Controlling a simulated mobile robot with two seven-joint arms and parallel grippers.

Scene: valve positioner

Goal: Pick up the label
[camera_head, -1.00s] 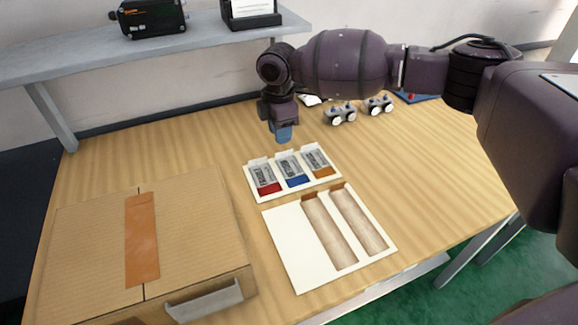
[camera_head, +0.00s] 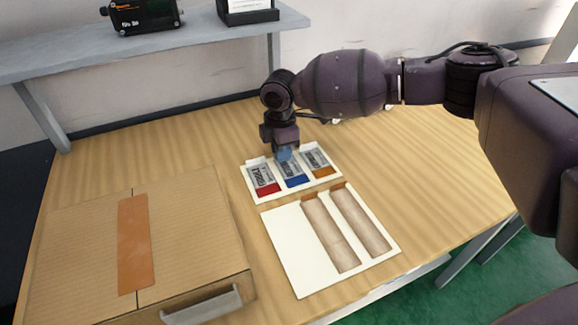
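Three labels lie side by side in a white tray (camera_head: 282,194) on the table: a grey and red one (camera_head: 264,181), a grey and blue one (camera_head: 296,179) in the middle, and a grey and orange one (camera_head: 318,162). My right gripper (camera_head: 285,156) points down at the far end of the blue label and covers part of it. Its fingertips are too small to tell whether they are open or shut, or whether they touch the label. My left gripper is not in view.
A white board (camera_head: 292,252) with two long brown slots lies in front of the tray. A taped cardboard box (camera_head: 190,230) stands at the left. A grey shelf (camera_head: 120,52) with a black device (camera_head: 143,17) runs along the back. Bare table lies to the right.

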